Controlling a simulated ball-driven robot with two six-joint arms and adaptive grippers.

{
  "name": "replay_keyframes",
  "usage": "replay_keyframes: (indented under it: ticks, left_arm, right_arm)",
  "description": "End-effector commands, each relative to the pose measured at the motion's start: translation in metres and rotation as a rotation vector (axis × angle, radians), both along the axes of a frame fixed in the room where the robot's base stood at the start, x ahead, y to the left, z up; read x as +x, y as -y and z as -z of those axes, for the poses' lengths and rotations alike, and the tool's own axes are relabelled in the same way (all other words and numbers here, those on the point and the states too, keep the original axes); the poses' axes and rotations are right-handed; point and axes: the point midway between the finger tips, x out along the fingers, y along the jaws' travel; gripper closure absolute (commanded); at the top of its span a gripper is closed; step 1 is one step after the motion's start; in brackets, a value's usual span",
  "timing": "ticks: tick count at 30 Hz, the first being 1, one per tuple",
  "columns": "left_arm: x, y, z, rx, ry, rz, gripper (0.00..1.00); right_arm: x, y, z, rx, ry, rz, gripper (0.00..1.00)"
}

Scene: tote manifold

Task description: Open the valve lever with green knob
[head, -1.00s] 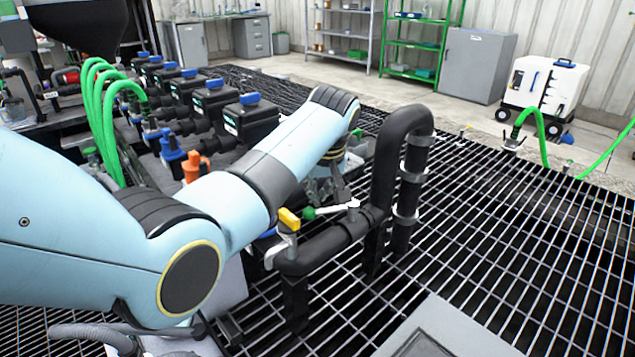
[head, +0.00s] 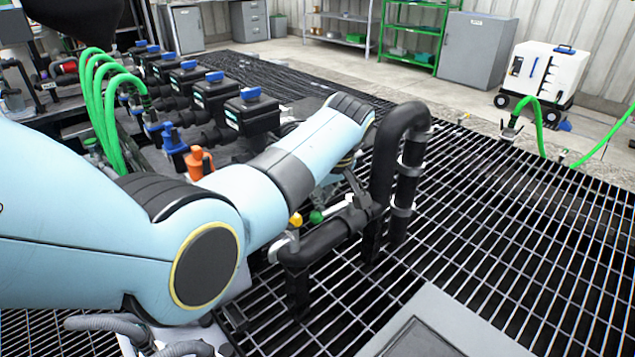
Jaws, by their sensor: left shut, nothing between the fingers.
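The valve lever with the green knob (head: 316,216) sits on the black pipe (head: 325,240) at the middle of the head view. Its light handle runs from the knob to the right, toward the pipe bend. My left gripper (head: 360,198) is shut and empty, pointing down at the right end of this handle, by the valve body. I cannot tell whether it touches the lever. My left forearm hides part of the area behind the knob. A yellow knob (head: 295,220) stands just left of the green one, on another valve. My right gripper is not in view.
The black pipe rises into a tall U-bend (head: 402,125) right beside my left gripper. An orange valve handle (head: 199,162) and several black valve boxes with blue tops stand behind my left arm. Open grating (head: 500,230) spreads to the right.

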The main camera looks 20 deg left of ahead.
Motion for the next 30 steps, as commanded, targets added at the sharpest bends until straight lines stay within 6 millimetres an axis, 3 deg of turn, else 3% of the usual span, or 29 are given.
replay_keyframes:
  ticks: [2, 17, 30]
  left_arm:
    - [-0.003, 0.002, -0.002, -0.001, -0.002, 0.001, 1.00]
    - [-0.004, 0.005, -0.004, -0.002, 0.001, 0.002, 1.00]
    - [-0.021, 0.030, -0.086, -0.004, 0.002, 0.001, 1.00]
  right_arm:
    - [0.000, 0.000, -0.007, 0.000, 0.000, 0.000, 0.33]
    - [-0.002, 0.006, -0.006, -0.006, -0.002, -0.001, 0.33]
    - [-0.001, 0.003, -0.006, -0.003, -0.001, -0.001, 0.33]
